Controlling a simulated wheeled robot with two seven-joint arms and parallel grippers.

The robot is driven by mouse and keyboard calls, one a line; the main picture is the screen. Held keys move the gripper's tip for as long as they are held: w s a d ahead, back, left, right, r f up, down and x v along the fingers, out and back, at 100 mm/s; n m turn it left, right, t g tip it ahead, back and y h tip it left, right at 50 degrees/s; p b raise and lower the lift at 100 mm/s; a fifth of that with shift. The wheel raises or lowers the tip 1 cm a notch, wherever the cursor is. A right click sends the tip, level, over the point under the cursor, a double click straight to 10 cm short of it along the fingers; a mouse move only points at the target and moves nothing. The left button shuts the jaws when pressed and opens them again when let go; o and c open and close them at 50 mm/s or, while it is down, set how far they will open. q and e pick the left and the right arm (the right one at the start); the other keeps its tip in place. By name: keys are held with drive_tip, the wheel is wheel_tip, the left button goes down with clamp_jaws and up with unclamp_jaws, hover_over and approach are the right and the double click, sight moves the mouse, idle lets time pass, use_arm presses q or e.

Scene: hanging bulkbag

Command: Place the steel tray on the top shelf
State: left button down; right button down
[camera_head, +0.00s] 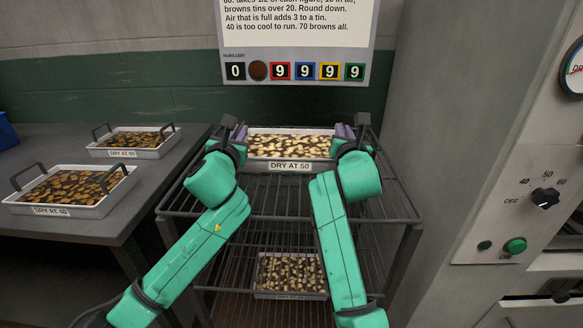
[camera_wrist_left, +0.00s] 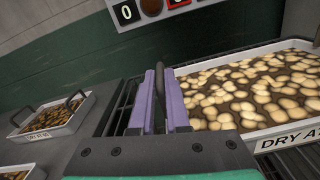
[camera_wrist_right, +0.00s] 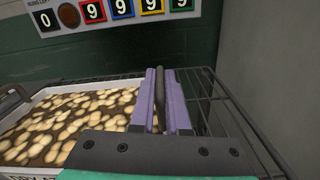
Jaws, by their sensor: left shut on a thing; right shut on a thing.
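The steel tray (camera_head: 291,145), labelled "DRY AT 50" and filled with pale sliced pieces, is at the level of the top shelf (camera_head: 277,190) of the wire rack. I cannot tell whether it rests on the wires or hangs just above them. My left gripper (camera_head: 238,132) is shut on the tray's left handle; the dark handle shows between its purple fingers in the left wrist view (camera_wrist_left: 160,98). My right gripper (camera_head: 344,132) is shut on the right handle, which shows between its fingers in the right wrist view (camera_wrist_right: 160,98). The tray looks level.
Another tray (camera_head: 290,296) of pale pieces sits on a lower shelf. Two trays of browned pieces, one labelled "DRY AT 40" (camera_head: 52,211) and one "DRY AT 60" (camera_head: 122,154), stand on the grey table (camera_head: 105,221) at left. A machine with a dial (camera_head: 545,197) stands at right.

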use_arm(q)
drive_tip(key=c, duration=0.9)
unclamp_jaws()
drive_tip(key=shift+f, duration=0.2)
use_arm(e)
drive_tip(key=c, duration=0.9)
unclamp_jaws()
drive_tip(key=shift+f, duration=0.25)
use_arm(q)
drive_tip(key=shift+s, duration=0.1)
use_arm(e)
drive_tip(key=shift+s, duration=0.1)
use_arm(q)
drive_tip(key=s, duration=1.1)
drive_tip(key=shift+s+a, duration=0.4)
drive_tip(key=shift+s, duration=0.1)
use_arm(e)
drive_tip(key=s, duration=1.2)
drive_tip(key=shift+a, duration=0.4)
